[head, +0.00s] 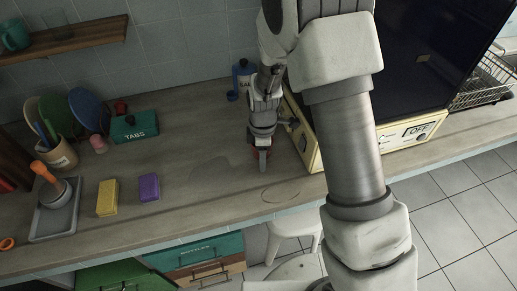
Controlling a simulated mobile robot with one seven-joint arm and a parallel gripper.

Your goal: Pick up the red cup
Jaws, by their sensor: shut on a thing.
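My gripper (262,163) points down over the counter, right of the middle of the picture and left of the cream-framed appliance. It is shut on the red cup (254,154). Only small red patches of the cup show beside the fingers; the rest is hidden behind them. I cannot tell whether the cup touches the counter.
The cream-framed appliance (302,140) stands close on the right, partly behind my arm. A blue-and-white bottle (243,80) is behind my gripper. A yellow sponge (107,198), a purple sponge (149,188) and a green TABS box (134,130) lie left. Counter between is clear.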

